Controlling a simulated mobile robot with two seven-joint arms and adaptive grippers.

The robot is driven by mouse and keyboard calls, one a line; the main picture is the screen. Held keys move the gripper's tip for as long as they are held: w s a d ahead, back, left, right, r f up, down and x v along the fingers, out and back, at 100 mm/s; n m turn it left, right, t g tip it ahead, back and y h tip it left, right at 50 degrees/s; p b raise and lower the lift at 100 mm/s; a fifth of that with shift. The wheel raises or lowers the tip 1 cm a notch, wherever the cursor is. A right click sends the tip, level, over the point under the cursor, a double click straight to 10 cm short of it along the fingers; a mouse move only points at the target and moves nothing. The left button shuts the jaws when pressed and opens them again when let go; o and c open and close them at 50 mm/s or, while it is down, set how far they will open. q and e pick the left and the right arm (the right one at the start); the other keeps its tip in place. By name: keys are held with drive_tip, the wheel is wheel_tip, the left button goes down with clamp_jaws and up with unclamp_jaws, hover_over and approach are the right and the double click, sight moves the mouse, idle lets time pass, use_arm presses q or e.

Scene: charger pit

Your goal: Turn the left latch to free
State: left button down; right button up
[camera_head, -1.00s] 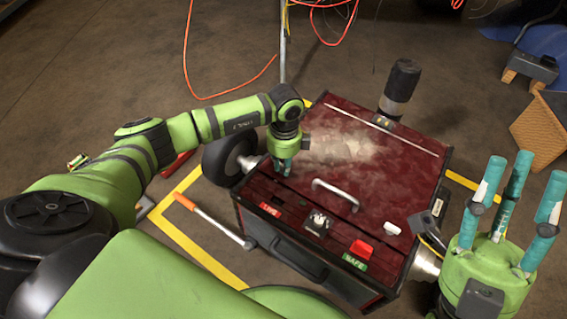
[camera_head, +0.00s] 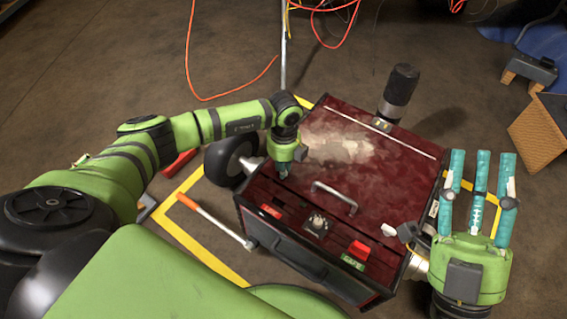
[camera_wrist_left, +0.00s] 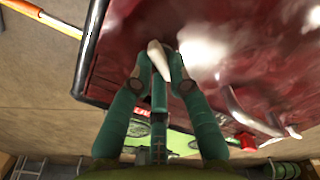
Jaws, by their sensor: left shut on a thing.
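The dark red box (camera_head: 400,160) has a lid with a metal carry handle (camera_head: 335,197). The left latch (camera_wrist_left: 156,57) is a pale lever in the left wrist view, between my fingertips near the box's edge. In the head view my gripper hides it. My left gripper (camera_head: 283,173) points down onto the lid's left front part; its teal fingers (camera_wrist_left: 158,75) are shut on the latch. A second pale latch (camera_head: 389,230) shows at the lid's right front. My right gripper (camera_head: 480,175) is open and empty, fingers up, right of the box.
The front panel bears a red label (camera_head: 270,211), a dial (camera_head: 317,224), a red switch (camera_head: 358,250) and a green label (camera_head: 352,262). A black cylinder (camera_head: 400,92) stands at the back. An orange-handled bar (camera_head: 210,217) lies on the floor at left.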

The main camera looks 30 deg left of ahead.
use_arm(q)
drive_tip(key=m+p, duration=0.1)
drive_tip(key=m, duration=0.4)
drive_tip(key=shift+a+m, duration=0.1)
drive_tip(key=shift+m, duration=0.2)
drive_tip(key=m, duration=0.2)
drive_tip(key=shift+m, duration=0.3)
drive_tip(key=shift+a+m, duration=0.1)
drive_tip(key=shift+m, duration=1.6)
use_arm(e)
drive_tip(key=w+d+f+m+g+h, duration=0.1)
drive_tip(key=w+f+g+h, duration=0.3)
drive_tip(key=f, duration=0.5)
drive_tip(key=shift+w+d+m+g+h, duration=0.4)
drive_tip(key=shift+w+m, duration=0.1)
drive_tip(key=shift+w, duration=0.25)
use_arm(q)
drive_tip(key=c, duration=1.2)
unclamp_jaws()
drive_tip(key=shift+w, duration=0.1)
use_arm(e)
drive_tip(key=shift+f, duration=0.1)
